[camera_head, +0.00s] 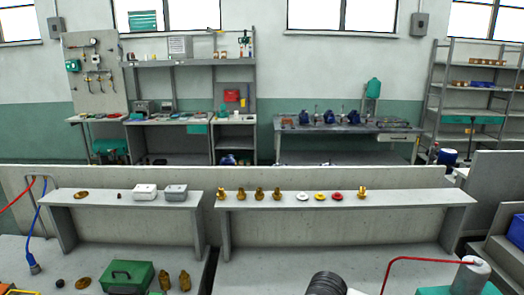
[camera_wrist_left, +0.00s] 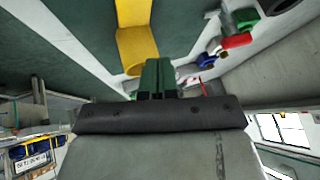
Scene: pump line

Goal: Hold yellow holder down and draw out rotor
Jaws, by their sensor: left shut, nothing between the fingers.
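My left gripper (camera_wrist_left: 157,72) shows in the left wrist view, its two dark green fingers shut together with nothing between them. A bright yellow angled piece (camera_wrist_left: 137,45) shows just beyond the fingertips in that view. I cannot tell whether it is the yellow holder, nor whether the fingers touch it. I cannot make out the rotor in either view. Neither gripper shows in the head view, and my right gripper is in no view.
Two raised grey shelves cross the bench. A green case (camera_head: 127,276), brass fittings (camera_head: 185,281) and a black coil (camera_head: 326,284) are nearer. A red hose (camera_head: 420,259) arches at right.

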